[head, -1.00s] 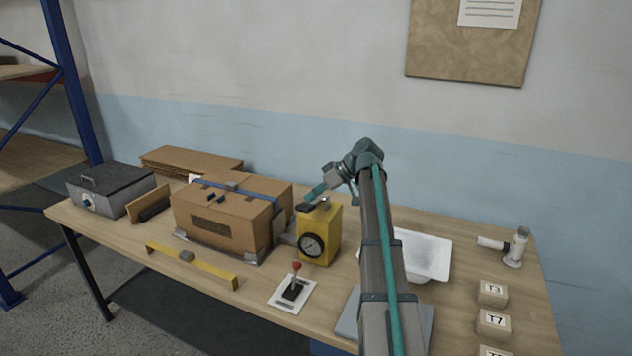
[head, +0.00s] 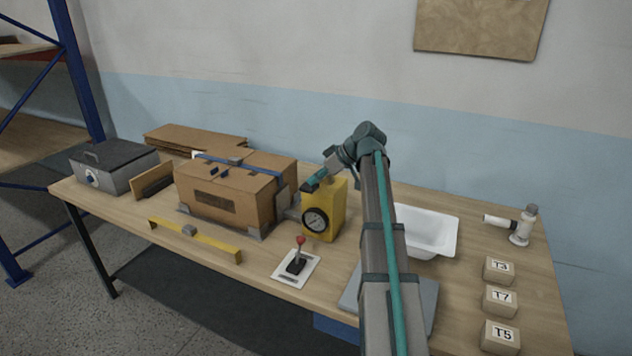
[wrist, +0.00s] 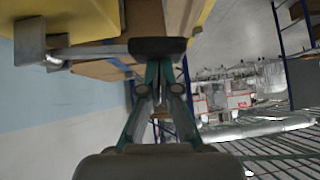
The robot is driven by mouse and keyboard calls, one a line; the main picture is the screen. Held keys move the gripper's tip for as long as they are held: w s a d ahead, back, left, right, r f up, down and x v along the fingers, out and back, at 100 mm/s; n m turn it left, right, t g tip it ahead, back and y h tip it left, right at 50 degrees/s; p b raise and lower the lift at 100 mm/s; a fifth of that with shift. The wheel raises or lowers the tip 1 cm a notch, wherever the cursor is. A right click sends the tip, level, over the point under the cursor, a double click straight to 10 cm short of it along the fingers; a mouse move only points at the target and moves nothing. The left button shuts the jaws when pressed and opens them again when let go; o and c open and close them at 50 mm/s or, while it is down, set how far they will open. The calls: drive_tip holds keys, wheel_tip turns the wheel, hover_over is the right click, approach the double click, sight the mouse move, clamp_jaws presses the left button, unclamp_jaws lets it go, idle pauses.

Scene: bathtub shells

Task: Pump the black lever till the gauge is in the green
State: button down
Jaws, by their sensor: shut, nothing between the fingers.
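A yellow pump box (head: 336,212) stands on the table, with a round black-rimmed gauge (head: 315,220) on its front. The needle is too small to read. The black lever end (head: 307,188) sits at the upper left of the box. In the wrist view, the black lever pad (wrist: 158,46) sits on a grey bar (wrist: 95,51), right at my fingertips. My gripper (head: 313,182) is shut and empty, with its tips at the lever; I cannot tell if they press on it. The fingers also show in the wrist view (wrist: 159,62).
A strapped cardboard box (head: 225,200) stands close left of the pump. A red-knobbed joystick on a white plate (head: 296,264) is in front. A white basin (head: 432,233) lies to the right, behind my arm. Labelled blocks (head: 500,300) line the right edge.

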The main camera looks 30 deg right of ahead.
sight(315, 189)
drive_tip(key=f+b, duration=0.2)
drive_tip(key=f+t+h+b, duration=0.1)
drive_tip(key=shift+s+a+f+n, duration=0.1)
drive_tip(key=shift+s+a+n, duration=0.25)
drive_tip(key=shift+a+n, duration=0.05)
drive_tip(key=shift+f+b, duration=0.2)
drive_tip(key=shift+b, duration=0.1)
drive_tip(key=shift+f+b, duration=0.35)
drive_tip(key=shift+f, duration=0.1)
drive_tip(key=shift+s+f, duration=0.15)
drive_tip(key=shift+a+r, duration=0.15)
drive_tip(key=shift+r, duration=0.45)
wheel_tip(315, 189, up, 3)
drive_tip(key=shift+s+a+r+p, duration=0.1)
drive_tip(key=shift+a+r+p, duration=0.05)
drive_tip(key=shift+p, duration=0.8)
drive_tip(key=b+v, duration=0.2)
drive_tip(key=v, duration=0.8)
drive_tip(key=shift+s+a, duration=0.25)
drive_tip(key=shift+a, duration=0.1)
